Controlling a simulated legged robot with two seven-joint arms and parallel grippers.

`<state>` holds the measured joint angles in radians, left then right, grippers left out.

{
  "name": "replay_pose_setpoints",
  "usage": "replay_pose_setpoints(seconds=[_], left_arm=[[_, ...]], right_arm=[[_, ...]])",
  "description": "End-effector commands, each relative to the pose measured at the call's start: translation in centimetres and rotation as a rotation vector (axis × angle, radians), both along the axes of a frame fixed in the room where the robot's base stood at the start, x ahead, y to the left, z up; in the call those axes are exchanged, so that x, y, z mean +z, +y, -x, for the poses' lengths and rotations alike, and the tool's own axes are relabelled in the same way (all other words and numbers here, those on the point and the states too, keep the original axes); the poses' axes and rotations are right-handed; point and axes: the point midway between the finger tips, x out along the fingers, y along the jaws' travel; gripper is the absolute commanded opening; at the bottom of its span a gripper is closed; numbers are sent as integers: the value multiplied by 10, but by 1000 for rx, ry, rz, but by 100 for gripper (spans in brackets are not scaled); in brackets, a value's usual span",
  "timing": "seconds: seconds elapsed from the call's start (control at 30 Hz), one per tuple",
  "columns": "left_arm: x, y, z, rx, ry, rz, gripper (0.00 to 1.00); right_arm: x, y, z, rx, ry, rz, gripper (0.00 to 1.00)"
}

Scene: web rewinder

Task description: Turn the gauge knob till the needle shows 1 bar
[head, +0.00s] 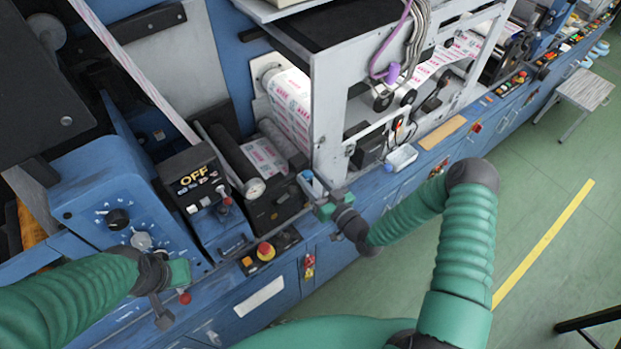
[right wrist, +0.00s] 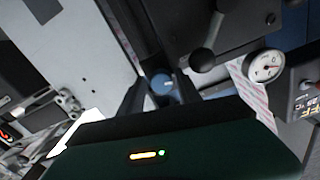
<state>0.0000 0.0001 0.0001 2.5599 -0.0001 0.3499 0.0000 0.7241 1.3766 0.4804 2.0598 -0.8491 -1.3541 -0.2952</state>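The round white gauge (head: 255,187) sits on the black unit on the machine's front; it also shows in the right wrist view (right wrist: 264,66). Its needle is too small to read for certain. A blue knob (right wrist: 163,85) with a pale mark shows between the fingers of my right gripper (right wrist: 160,92). The fingers stand apart with gaps beside the knob. In the head view the knob (head: 307,176) is just beyond my right gripper (head: 322,195). My left gripper (head: 168,306) is over the blue control panel at lower left, away from the gauge; its finger gap is unclear.
A black box marked OFF (head: 190,180) stands left of the gauge. A red emergency button (head: 265,251) is below it. A white metal frame (head: 328,110) rises close behind my right gripper. Green floor (head: 530,190) is open at the right.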

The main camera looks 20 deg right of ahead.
Motion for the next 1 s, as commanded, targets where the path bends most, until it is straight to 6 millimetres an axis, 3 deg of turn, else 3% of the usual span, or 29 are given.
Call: replay_pose_setpoints(seconds=[0.33,0.47,1.0], left_arm=[[0,0,0,0,0,0,0],[-5,0,0,0,0,0,0],[-53,0,0,0,0,0,0]], right_arm=[[1,1,-2,1,-6,0,52],[0,-3,7,0,-5,0,52],[-3,-52,138,-4,-3,0,52]])
